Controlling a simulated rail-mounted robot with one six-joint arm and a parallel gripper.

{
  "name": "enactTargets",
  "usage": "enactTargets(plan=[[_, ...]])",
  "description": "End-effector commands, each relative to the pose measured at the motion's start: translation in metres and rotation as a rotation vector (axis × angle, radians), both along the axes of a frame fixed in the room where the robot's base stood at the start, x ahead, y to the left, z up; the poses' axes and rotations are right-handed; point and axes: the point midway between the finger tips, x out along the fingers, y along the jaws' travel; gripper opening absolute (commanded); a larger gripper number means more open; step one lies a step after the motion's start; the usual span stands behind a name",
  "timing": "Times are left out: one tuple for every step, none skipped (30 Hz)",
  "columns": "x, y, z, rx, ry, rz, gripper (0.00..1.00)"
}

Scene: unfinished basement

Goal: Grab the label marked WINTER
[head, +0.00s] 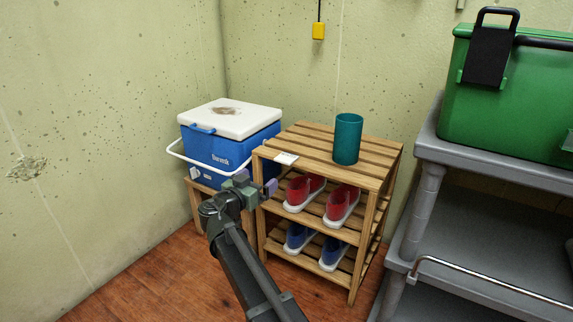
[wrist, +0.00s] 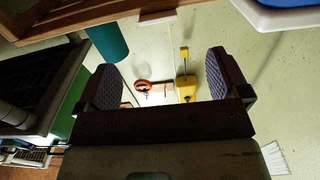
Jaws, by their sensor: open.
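A small white label (head: 286,158) lies at the front left edge of the top of a wooden slatted rack (head: 318,146). Its print is too small to read, so I cannot confirm WINTER. In the wrist view a pale flat piece at the rack's edge looks like the same label (wrist: 158,17). My gripper (head: 257,183) is in front of the rack's left front corner, below and left of the label in the picture. In the wrist view its two dark ribbed fingers (wrist: 161,82) are wide apart with nothing held between them.
A teal cup (head: 347,139) stands on the rack's top. Red shoes (head: 304,191) and blue shoes (head: 299,236) fill the lower shelves. A blue cooler (head: 222,150) with a white lid is at left. A grey cart (head: 440,150) with a green box (head: 505,95) is at right.

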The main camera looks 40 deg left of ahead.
Motion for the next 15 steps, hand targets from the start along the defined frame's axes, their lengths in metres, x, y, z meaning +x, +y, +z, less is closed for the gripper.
enactTargets(plan=[[0.006, 0.001, 0.0, 0.0, 0.0, -0.002, 0.94], [0.01, 0.001, 0.0, -0.001, 0.001, -0.003, 0.94], [0.018, 0.002, 0.0, -0.001, 0.001, -0.003, 0.94], [0.024, 0.002, 0.0, -0.001, 0.001, -0.004, 0.94], [0.03, 0.003, 0.0, -0.002, 0.001, -0.004, 0.94], [0.039, 0.004, 0.0, -0.002, 0.001, -0.005, 0.94], [0.045, 0.004, 0.0, -0.002, 0.002, -0.004, 0.94], [0.049, 0.005, 0.0, -0.002, 0.002, -0.004, 0.94], [0.053, 0.005, 0.0, -0.002, 0.002, -0.003, 0.94], [0.054, 0.005, 0.0, -0.002, 0.002, -0.003, 0.94], [0.055, 0.004, 0.0, -0.002, 0.002, -0.003, 0.94], [0.055, 0.004, 0.0, -0.002, 0.002, -0.003, 0.94], [0.056, 0.004, 0.0, -0.002, 0.002, -0.003, 0.94], [0.058, 0.004, 0.0, -0.003, 0.002, -0.004, 0.94], [0.063, 0.004, 0.0, -0.003, 0.002, -0.004, 0.94]])
